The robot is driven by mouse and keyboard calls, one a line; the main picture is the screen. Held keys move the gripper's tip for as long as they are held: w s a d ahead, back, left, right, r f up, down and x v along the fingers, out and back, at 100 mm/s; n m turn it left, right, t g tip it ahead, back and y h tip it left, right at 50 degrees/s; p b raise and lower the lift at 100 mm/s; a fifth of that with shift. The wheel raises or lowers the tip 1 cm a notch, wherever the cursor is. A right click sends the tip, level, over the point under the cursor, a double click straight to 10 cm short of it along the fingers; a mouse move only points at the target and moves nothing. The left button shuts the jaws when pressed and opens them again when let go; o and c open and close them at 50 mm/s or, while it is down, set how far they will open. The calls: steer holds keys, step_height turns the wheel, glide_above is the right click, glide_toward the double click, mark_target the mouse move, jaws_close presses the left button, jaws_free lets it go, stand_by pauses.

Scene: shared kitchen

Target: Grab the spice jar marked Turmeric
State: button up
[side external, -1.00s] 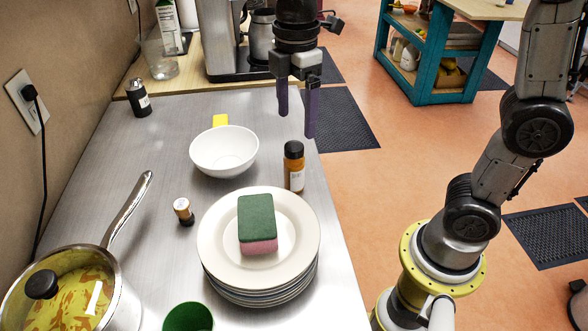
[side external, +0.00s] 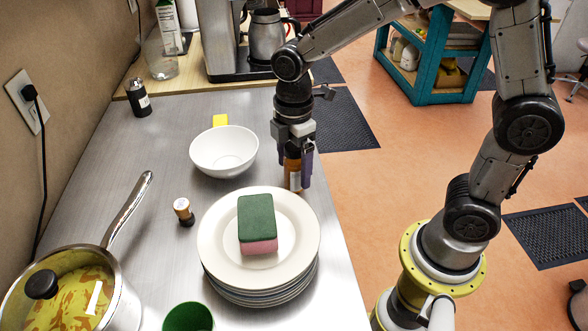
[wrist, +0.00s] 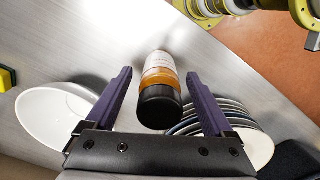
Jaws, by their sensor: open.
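An orange-brown spice jar (side external: 293,175) with a black lid and a white label stands on the metal counter, between the white bowl and the plate stack. Its label is too small to read. In the wrist view the jar (wrist: 160,82) lies between my gripper's fingers, lid toward the camera. My gripper (side external: 293,170) is lowered over the jar. In the wrist view its two purple fingers (wrist: 162,97) are open, with gaps on both sides of the jar.
A stack of plates (side external: 213,256) with a green and pink sponge (side external: 257,224) is close in front of the jar. A white bowl (side external: 223,152) is to its left. A pot (side external: 118,300), a green cup (side external: 188,318) and a dark shaker (side external: 138,98) stand farther off.

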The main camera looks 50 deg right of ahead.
steer(key=shift+f, duration=0.1)
steer(key=shift+c, duration=0.2)
jaws_close()
stand_by(0.4)
